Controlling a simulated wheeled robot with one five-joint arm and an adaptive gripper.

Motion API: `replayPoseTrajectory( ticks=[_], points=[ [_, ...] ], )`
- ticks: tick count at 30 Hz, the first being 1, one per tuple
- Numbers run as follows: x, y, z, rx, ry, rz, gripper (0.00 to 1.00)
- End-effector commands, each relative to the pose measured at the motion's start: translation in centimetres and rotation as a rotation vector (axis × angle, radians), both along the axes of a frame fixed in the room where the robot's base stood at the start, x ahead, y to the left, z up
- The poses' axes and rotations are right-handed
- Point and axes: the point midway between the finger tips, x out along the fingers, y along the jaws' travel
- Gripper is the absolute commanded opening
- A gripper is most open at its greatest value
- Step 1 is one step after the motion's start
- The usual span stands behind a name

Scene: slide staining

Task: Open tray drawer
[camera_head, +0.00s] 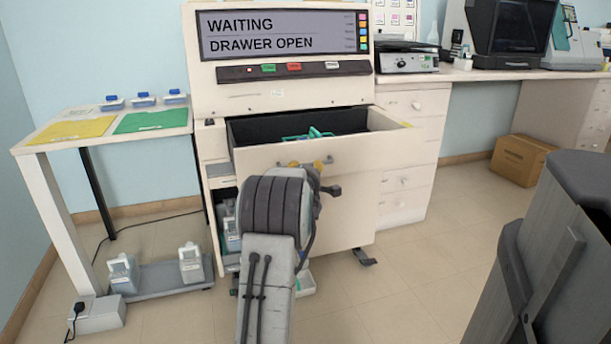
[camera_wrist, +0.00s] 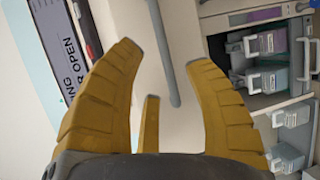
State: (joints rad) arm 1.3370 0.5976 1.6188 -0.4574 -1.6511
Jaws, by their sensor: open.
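The tray drawer (camera_head: 385,148) of the white staining machine is pulled out, its dark inside showing a teal object (camera_head: 308,134). The machine's screen (camera_head: 283,34) reads "WAITING / DRAWER OPEN". My gripper (camera_head: 305,164), with yellow fingers, is at the drawer's front by the grey bar handle, partly hidden behind my own arm. In the wrist view, my gripper (camera_wrist: 163,62) has its fingers spread wide with nothing clasped. The grey handle (camera_wrist: 168,60) shows in the gap between them; whether it touches a finger cannot be told.
A side table (camera_head: 103,130) with yellow and green mats stands left; bottles (camera_head: 190,262) sit on a low base below. An open compartment (camera_wrist: 268,68) with containers lies beside the drawer. A grey bin (camera_head: 550,260) is at right; floor between is clear.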

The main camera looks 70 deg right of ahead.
Motion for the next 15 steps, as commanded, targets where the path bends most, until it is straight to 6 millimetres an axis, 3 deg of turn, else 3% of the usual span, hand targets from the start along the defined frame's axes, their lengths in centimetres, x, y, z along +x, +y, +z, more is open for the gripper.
replayPoseTrajectory(
  ticks=[6,15],
  points=[
    [-0.5,2.1,0.4,0.001,0.0,0.0,0.47],
    [-0.8,3.4,0.6,0.001,0.0,0.0,0.47]
  ],
)
